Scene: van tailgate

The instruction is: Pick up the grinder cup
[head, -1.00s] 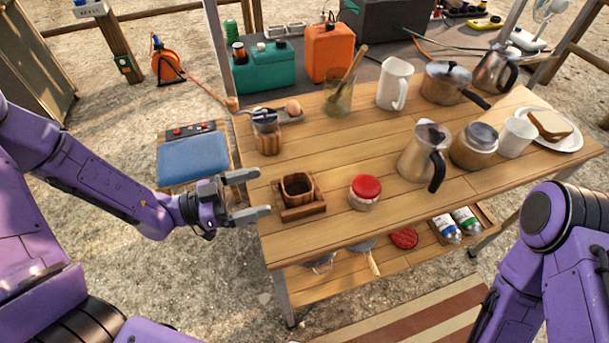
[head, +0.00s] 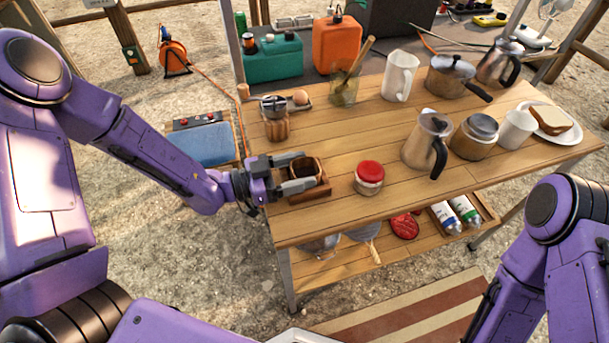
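The grinder cup (head: 308,169), a small dark-wood cup with a dark hollow, stands upright in a low wooden holder (head: 322,189) near the table's left front. My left gripper (head: 309,169) reaches in from the left with one finger on the cup's far side and one on its near side. The fingers hide part of the cup. I cannot tell whether they touch it. The hand grinder (head: 276,126), with a metal top and wooden body, stands behind. My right arm shows at the lower right, but its gripper is out of view.
A red-lidded jar (head: 369,178) stands just right of the holder. A moka pot (head: 428,145), a wood-and-metal canister (head: 475,138) and a white mug (head: 516,130) stand further right. A glass with a wooden spoon (head: 345,88) is behind. The middle of the table (head: 330,135) is clear.

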